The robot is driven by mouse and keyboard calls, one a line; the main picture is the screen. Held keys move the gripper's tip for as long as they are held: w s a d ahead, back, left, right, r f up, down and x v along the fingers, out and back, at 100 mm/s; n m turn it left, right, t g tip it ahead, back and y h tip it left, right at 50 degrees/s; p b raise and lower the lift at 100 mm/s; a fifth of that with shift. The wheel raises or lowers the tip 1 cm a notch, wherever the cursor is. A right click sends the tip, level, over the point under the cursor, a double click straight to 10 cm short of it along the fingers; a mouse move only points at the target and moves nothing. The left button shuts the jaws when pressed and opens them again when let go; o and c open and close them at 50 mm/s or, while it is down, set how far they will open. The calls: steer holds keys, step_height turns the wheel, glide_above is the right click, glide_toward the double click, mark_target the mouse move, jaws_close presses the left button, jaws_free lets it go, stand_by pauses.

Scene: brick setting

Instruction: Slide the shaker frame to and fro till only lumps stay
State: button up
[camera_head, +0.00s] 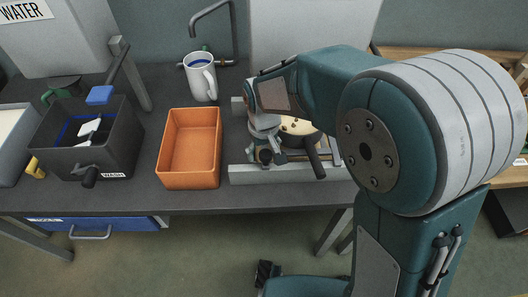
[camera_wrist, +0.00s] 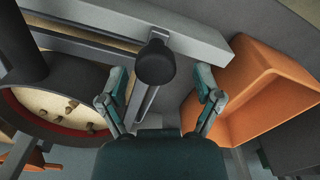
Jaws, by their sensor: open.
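The shaker frame shows in the head view as a round sieve (camera_head: 298,126) beside pale rails (camera_head: 260,175), partly hidden by my arm. In the wrist view the sieve (camera_wrist: 60,105) is at the left, with several brown lumps on a pale mesh. A dark round-ended handle (camera_wrist: 155,65) lies over a pale rail (camera_wrist: 185,32). My gripper (camera_wrist: 162,92) is open, its fingers apart on either side of the handle's line, with no visible contact. In the head view my gripper (camera_head: 266,142) is over the left side of the shaker.
An orange bin (camera_head: 190,180) stands left of the shaker, with a white mug (camera_head: 200,76) behind it. A dark wash tub (camera_head: 85,180) with a handle is further left. A bent pipe (camera_head: 232,30) rises at the back. Bench top is clear between bin and tub.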

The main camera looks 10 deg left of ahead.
steer(key=shift+a+f, duration=0.1)
steer(key=shift+f, duration=0.35)
steer(key=shift+d, duration=0.4)
steer(key=shift+d+r, duration=0.1)
steer(key=shift+d, duration=0.05)
steer(key=shift+c, duration=0.9)
jaws_close()
steer(key=shift+s+a, duration=0.25)
steer(key=shift+a, duration=0.7)
steer(key=shift+s+a, duration=0.2)
steer(key=shift+a, duration=0.7)
steer(key=shift+o, duration=0.9)
jaws_free()
steer(key=shift+w, duration=0.1)
step_height(320, 180, up, 12)
